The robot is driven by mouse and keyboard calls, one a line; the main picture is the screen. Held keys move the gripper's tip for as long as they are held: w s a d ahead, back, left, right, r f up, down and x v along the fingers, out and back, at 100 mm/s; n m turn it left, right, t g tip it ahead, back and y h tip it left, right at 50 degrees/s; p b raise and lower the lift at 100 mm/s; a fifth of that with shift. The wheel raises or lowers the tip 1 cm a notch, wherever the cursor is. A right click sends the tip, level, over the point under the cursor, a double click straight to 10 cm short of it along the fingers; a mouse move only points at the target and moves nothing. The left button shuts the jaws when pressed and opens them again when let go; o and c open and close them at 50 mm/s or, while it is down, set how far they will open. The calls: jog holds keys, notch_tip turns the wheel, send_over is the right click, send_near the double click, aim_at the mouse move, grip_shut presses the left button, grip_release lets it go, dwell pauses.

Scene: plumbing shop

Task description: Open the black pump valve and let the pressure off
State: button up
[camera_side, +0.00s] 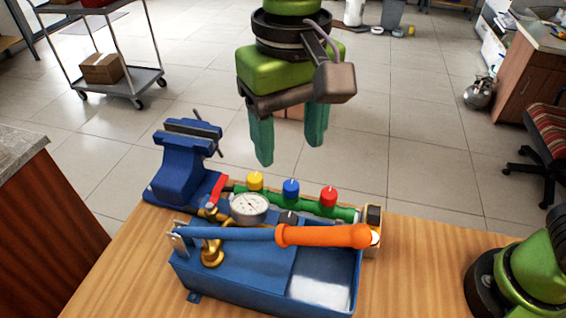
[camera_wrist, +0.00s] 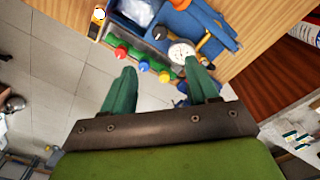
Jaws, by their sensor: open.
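The blue test pump (camera_side: 235,272) stands on the wooden bench, with its lever and orange handle (camera_side: 325,235) lying across it. A small black knob (camera_side: 289,218), which looks like the pump valve, sits behind the lever, right of the round pressure gauge (camera_side: 249,208). The lever partly hides it. In the wrist view the black knob (camera_wrist: 160,33) shows beside the white gauge (camera_wrist: 181,51); I cannot read its turn or the needle. My gripper (camera_side: 290,150) is open and empty, above and apart from the pump; its green fingers (camera_wrist: 160,68) also show in the wrist view.
A green manifold (camera_side: 308,206) with yellow, blue and red knobs runs behind the pump. A red lever (camera_side: 217,190) and a blue vise (camera_side: 187,165) stand at the left. Bare bench lies at the front right.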

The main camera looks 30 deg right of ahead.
aim_at(288, 219)
notch_tip(288, 219, down, 15)
jog(key=shift+f, duration=0.2)
dwell(0.3)
jog(key=c, duration=1)
jog(key=shift+c, duration=0.2)
